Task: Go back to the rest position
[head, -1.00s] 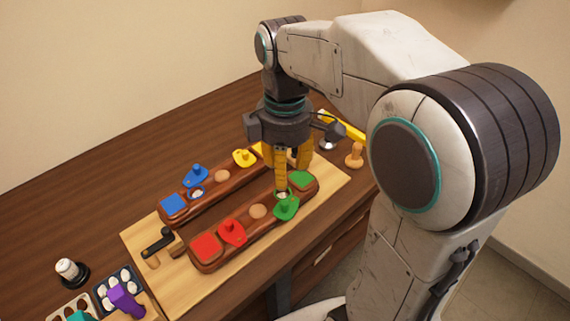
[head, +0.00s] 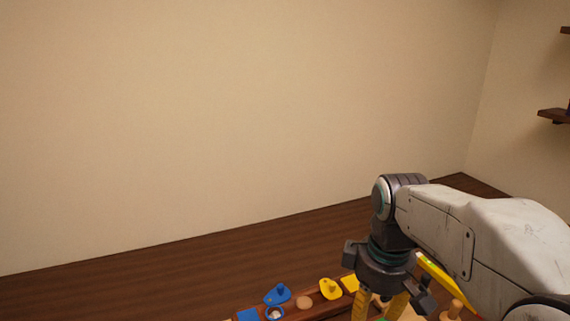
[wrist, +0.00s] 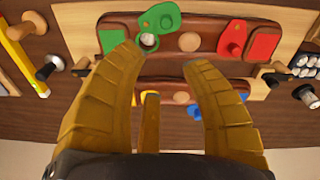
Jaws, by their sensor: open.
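My gripper (head: 380,303) is at the lower right of the head view, pointing down with yellow fingers, their tips cut off by the frame. In the wrist view my gripper (wrist: 160,58) is spread open with nothing between its fingers. The other bar shows partly in the head view, with a blue piece (head: 278,294) and a yellow piece (head: 330,289). My fingers hide part of both bars in the wrist view.
A yellow strip (wrist: 18,62) and a wooden peg (wrist: 37,22) lie at the left of the wrist view. A black-handled item (wrist: 278,76) is at the right. The dark tabletop (head: 180,280) is clear towards the wall.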

